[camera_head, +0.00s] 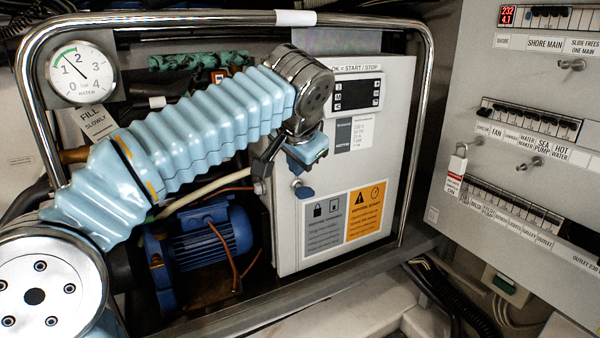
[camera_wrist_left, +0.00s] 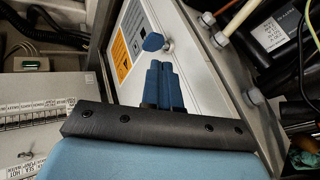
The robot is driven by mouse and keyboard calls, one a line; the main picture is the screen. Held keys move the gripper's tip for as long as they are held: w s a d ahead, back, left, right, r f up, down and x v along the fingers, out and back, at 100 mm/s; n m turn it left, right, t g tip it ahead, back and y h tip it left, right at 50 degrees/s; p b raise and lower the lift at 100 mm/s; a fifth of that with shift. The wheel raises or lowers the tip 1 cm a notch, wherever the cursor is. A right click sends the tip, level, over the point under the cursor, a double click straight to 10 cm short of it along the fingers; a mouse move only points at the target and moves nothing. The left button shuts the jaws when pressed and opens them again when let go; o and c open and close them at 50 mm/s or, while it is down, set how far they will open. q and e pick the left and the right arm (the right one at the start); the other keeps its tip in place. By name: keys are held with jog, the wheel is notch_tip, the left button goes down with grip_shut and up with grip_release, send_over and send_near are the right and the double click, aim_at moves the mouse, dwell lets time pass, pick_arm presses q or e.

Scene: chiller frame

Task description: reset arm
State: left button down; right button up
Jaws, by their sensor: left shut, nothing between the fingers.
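My left arm (camera_head: 205,120), in a ribbed light-blue sleeve, reaches in from the left of the head view, across the front of the framed machine. Its left gripper (camera_head: 300,158) hangs from the grey wrist in front of the white control box (camera_head: 400,90). In the left wrist view the gripper (camera_wrist_left: 162,72) shows two blue fingers close together, shut and empty. A blue-capped toggle (camera_wrist_left: 153,42) on the box face lies just beyond the fingertips in that view. I cannot tell the exact gap. My right gripper is in neither view.
A steel tube frame (camera_head: 422,110) surrounds the box, a blue motor (camera_head: 210,235) and hoses. A pressure gauge (camera_head: 80,72) sits at upper left. A grey switch panel (camera_head: 455,120) with breakers and toggles stands at right. Some open space shows before the box.

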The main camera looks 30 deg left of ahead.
pick_arm(q)
jog(key=w+d+f+m+g+h, duration=0.1)
jog(key=w+d+f, duration=0.2)
jog(key=f, duration=0.4)
jog(key=w+d+f+h, duration=0.2)
jog(key=d+f, duration=0.2)
jog(key=f, duration=0.4)
jog(key=w+d+f+m+g+h, duration=0.1)
jog(key=w+d+f, duration=0.2)
jog(key=f, duration=0.4)
jog(key=s+d+f+g+h, duration=0.1)
jog(key=s+d+f+h, duration=0.15)
jog(key=f, duration=0.75)
jog(key=s+d+f+g+h, duration=0.15)
jog(key=d+f, duration=0.25)
jog(key=f, duration=0.7)
jog(key=s+d+f+n, duration=0.1)
jog(key=s+f+n, duration=0.2)
jog(key=s+f, duration=0.6)
jog(key=s+d+f+n+g, duration=0.1)
jog(key=s+d+f+n, duration=0.1)
jog(key=s+f, duration=0.7)
jog(key=s+n, duration=0.1)
jog(key=s, duration=0.1)
jog(key=shift+s+f, duration=0.15)
jog(key=shift+s, duration=0.15)
jog(key=shift+d, duration=0.1)
